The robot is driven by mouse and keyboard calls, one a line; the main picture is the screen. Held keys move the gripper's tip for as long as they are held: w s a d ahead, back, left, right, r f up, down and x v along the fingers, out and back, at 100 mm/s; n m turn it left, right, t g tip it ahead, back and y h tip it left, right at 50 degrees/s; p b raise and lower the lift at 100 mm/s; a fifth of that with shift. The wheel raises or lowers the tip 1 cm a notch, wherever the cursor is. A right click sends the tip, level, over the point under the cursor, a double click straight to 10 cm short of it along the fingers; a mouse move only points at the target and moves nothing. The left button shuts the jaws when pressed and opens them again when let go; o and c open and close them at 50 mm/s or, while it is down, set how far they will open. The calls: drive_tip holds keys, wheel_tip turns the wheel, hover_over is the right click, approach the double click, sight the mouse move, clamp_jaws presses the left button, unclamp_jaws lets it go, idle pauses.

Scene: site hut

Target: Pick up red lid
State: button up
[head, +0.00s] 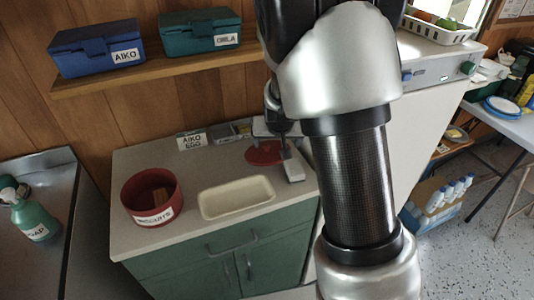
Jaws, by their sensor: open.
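The red lid (262,153) is a flat round disc lying on the countertop, to the right of the cream tray. My gripper (278,150) is over its right side, with its fingers apart. One light fingertip comes down at the lid's right edge; I cannot tell whether it touches. My arm hides part of the area to the right. A red round tub (153,208) labelled BISCUITS stands open on the counter's left, with something brown inside.
The cream tray (237,196) lies empty on the counter (190,237) above green cabinets. A sign reading AIKO EGG (192,140) stands at the back. A shelf (165,70) above holds a blue box (97,48) and a green box (200,32).

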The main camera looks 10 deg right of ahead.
sight(275, 149)
drive_tip(key=x, duration=0.5)
drive_tip(key=shift+w, duration=0.2)
drive_tip(key=shift+a, duration=0.1)
drive_tip(key=shift+c, duration=0.3)
drive_tip(key=c, duration=0.9)
